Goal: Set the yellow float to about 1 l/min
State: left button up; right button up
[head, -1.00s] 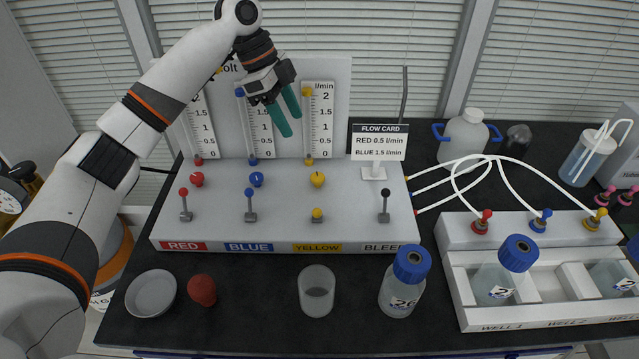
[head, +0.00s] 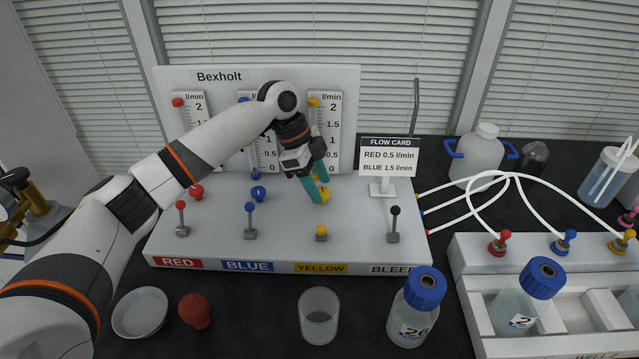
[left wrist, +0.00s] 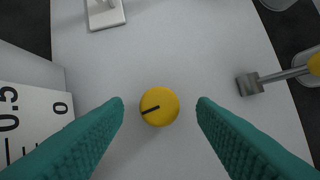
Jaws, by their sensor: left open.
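The yellow round knob (head: 323,196) is on the sloped grey panel, partly hidden by my left gripper (head: 314,185). In the left wrist view the yellow knob (left wrist: 159,106) lies between the two green fingers, with a gap on each side; its black pointer line points to the lower left. My left gripper is open. The yellow flow scale (head: 326,112), marked l/min, stands behind; a yellow piece (head: 314,101) shows at its tube's top near 2. The tube's lower part is hidden by the gripper, so the float's reading cannot be told. My right gripper is not in view.
A yellow lever (head: 321,233) stands in front of the knob, with the blue knob (head: 259,194) to the left. The flow card (head: 389,157) and black bleed lever (head: 394,222) are to the right. A beaker (head: 319,316) and a bottle (head: 416,308) stand in front.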

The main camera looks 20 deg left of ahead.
pick_arm(q)
jog(key=shift+d+f, duration=0.2)
jog(key=shift+f, duration=0.35)
